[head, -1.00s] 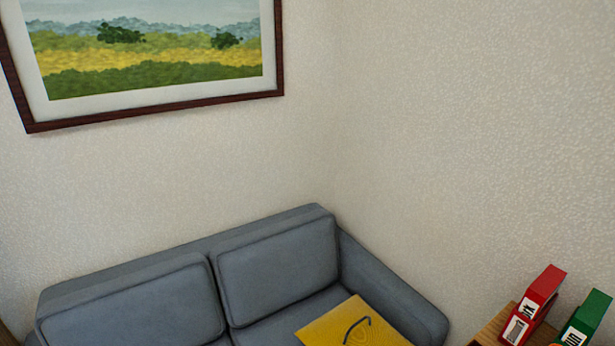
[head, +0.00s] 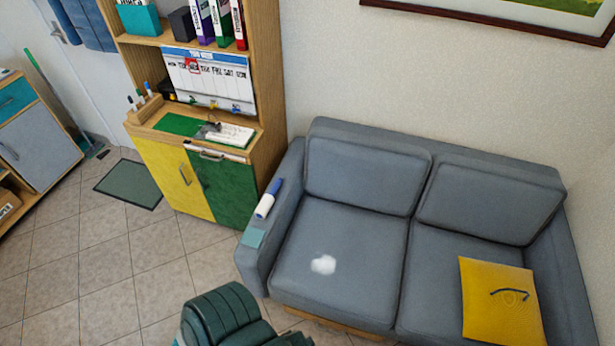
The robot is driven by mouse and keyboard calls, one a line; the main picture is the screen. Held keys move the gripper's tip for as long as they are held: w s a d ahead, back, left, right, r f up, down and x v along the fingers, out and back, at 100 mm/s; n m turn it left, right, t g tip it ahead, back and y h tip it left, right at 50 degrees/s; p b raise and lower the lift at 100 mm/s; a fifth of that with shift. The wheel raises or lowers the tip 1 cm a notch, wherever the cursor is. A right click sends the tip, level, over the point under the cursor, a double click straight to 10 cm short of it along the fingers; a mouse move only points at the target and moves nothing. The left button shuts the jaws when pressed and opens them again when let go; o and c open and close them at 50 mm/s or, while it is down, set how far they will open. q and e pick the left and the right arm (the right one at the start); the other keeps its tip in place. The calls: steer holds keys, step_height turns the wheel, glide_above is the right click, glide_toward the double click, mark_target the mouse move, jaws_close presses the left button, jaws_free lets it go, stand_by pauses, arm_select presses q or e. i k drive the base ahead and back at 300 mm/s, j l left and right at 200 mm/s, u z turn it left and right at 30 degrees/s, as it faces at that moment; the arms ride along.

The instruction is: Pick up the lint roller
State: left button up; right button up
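A small blue and white cylinder (head: 268,198), which looks like the lint roller, lies on the left armrest of the grey sofa (head: 338,240). Its blue end points away and its white end points toward me. A flat teal piece (head: 252,238) lies nearer on the same armrest. Neither of my grippers shows in the head view.
A shelf cabinet (head: 220,185) with yellow and green doors stands behind the armrest at left. A dark green padded seat (head: 225,315) is at the bottom. Tiled floor (head: 150,270) is open at left.

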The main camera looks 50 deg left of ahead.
mark_target(263, 209)
steer(key=u, duration=2.05)
steer(key=z, duration=0.15)
